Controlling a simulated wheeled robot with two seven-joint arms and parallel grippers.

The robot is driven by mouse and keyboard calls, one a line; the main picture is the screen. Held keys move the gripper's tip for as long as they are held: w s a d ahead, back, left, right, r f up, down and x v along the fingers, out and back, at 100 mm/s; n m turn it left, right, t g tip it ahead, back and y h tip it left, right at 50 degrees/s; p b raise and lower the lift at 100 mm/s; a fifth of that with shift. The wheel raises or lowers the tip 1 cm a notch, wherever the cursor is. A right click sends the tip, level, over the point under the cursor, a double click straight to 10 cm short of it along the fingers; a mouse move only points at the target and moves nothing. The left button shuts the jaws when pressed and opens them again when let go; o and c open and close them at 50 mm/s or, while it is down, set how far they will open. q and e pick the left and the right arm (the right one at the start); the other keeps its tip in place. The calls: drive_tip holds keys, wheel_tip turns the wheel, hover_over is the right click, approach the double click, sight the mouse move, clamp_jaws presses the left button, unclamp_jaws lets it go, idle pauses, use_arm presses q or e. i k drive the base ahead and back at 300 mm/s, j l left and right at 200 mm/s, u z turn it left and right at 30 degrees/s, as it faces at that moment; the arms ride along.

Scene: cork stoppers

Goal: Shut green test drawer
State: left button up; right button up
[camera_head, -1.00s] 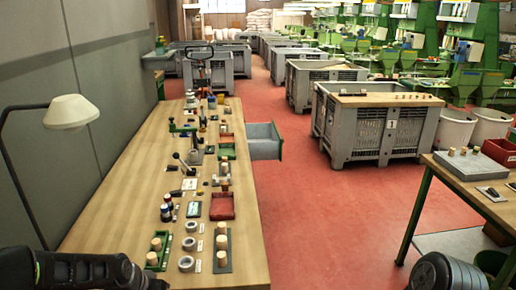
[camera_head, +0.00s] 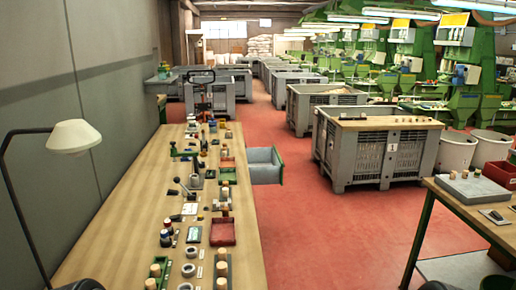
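The drawer (camera_head: 265,168) sticks out from the right side of the long wooden table, pulled open. Its box is grey and looks empty inside. Its green front panel (camera_head: 281,166) faces right, over the red floor. Neither gripper shows in the head view. A dark rounded piece at the bottom left edge looks like part of my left arm.
The long table (camera_head: 120,225) carries stoppers, a red tray (camera_head: 222,233), dark bottles and small tools. A lamp (camera_head: 73,136) stands at left. Red floor (camera_head: 320,235) is clear right of the drawer. A grey crate (camera_head: 375,155) and a second table (camera_head: 470,200) stand farther right.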

sight(253, 164)
drive_tip(key=i+l+u, duration=0.1)
drive_tip(key=i+l, duration=0.2)
drive_tip(key=i+l+u, duration=0.1)
drive_tip(key=i+l, duration=0.2)
drive_tip(key=l, duration=0.2)
drive_tip(key=i+l, duration=0.25)
drive_tip(key=l, duration=0.2)
drive_tip(key=i+l+u, duration=0.15)
drive_tip(key=i+l, duration=0.15)
drive_tip(key=l, duration=0.15)
drive_tip(key=i+l+u, duration=0.1)
drive_tip(key=i+l, duration=0.15)
drive_tip(key=l, duration=0.2)
drive_tip(key=i+l+u, duration=0.1)
drive_tip(key=l, duration=0.4)
drive_tip(key=i+l, duration=0.35)
drive_tip(key=l, duration=0.15)
drive_tip(key=i+l+u, duration=0.15)
drive_tip(key=l, duration=0.35)
drive_tip(key=i+l+u, duration=0.15)
drive_tip(key=i, duration=0.4)
drive_tip(key=i+l+u, duration=0.15)
drive_tip(key=i, duration=0.4)
drive_tip(key=i+l+u, duration=0.15)
drive_tip(key=i+l, duration=0.2)
drive_tip(key=i, duration=0.15)
drive_tip(key=i+l+u, duration=0.15)
drive_tip(key=i+l, duration=0.2)
drive_tip(key=i, duration=0.15)
